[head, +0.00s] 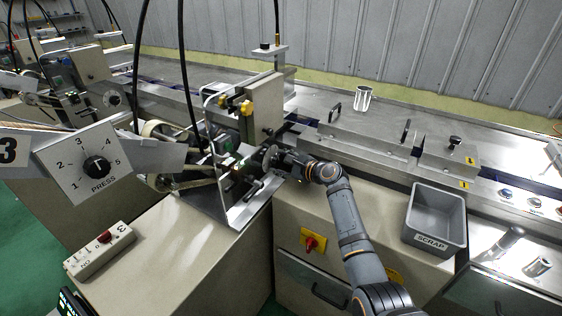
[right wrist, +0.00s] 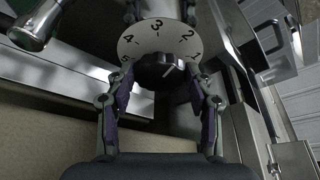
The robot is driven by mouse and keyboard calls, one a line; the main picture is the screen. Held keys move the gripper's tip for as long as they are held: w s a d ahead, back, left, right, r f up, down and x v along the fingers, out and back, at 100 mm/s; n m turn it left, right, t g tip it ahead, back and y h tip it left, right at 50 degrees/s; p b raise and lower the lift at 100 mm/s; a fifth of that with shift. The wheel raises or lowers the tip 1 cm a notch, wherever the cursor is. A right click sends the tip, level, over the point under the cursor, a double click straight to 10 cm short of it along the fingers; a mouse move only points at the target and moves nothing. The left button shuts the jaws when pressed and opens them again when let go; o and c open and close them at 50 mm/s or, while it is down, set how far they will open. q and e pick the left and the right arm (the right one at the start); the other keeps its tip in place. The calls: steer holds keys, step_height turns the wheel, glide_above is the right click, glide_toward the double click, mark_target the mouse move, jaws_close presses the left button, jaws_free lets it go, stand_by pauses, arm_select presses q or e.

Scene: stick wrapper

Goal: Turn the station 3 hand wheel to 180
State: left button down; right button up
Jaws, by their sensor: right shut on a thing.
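My right gripper (head: 277,161) is at the machine's near side in the head view. In the right wrist view, its two fingers (right wrist: 160,80) are shut on a dark round knob (right wrist: 155,65), one on each side. A white line on the knob slants up to the right. In the head view the knob is mostly hidden by the gripper. I cannot make out a 180 mark. My left gripper is not in view.
A grey SCRAP bin (head: 411,223) is right of my arm. A red rotary switch (head: 312,243) is below the machine. Dark cables hang near the machine.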

stand_by(0.3)
steer(key=o, duration=1.2)
steer(key=shift+c, duration=0.2)
